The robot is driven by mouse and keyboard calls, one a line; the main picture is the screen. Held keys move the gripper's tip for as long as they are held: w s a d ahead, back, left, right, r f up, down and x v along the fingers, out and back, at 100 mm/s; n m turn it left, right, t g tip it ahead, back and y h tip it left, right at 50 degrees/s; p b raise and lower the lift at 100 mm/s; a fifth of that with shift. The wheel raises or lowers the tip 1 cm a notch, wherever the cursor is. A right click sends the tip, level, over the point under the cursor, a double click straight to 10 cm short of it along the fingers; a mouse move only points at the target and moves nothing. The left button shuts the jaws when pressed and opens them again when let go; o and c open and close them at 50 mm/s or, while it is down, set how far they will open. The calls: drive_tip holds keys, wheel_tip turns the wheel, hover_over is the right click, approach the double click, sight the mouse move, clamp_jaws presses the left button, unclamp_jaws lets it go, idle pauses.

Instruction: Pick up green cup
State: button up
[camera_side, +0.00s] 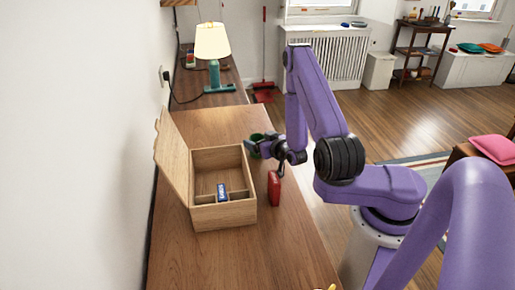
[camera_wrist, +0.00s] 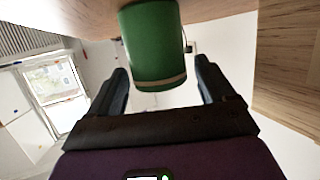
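The green cup (camera_wrist: 153,45) shows large at the top middle of the wrist view, between and beyond the two dark fingers of my gripper (camera_wrist: 161,82). The fingers are apart, with clear space on both sides of the cup. The fingertips are at or very near the cup there. I cannot tell from these frames whether they touch it.
An open wooden box (camera_side: 225,214) with a raised lid (camera_side: 172,155) holds a blue packet (camera_side: 222,192). A red box (camera_side: 274,189) stands to its right. A teal lamp (camera_side: 214,75) is on the farther table. The near tabletop (camera_side: 255,262) is mostly clear.

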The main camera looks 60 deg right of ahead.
drive_tip(key=c, duration=0.9)
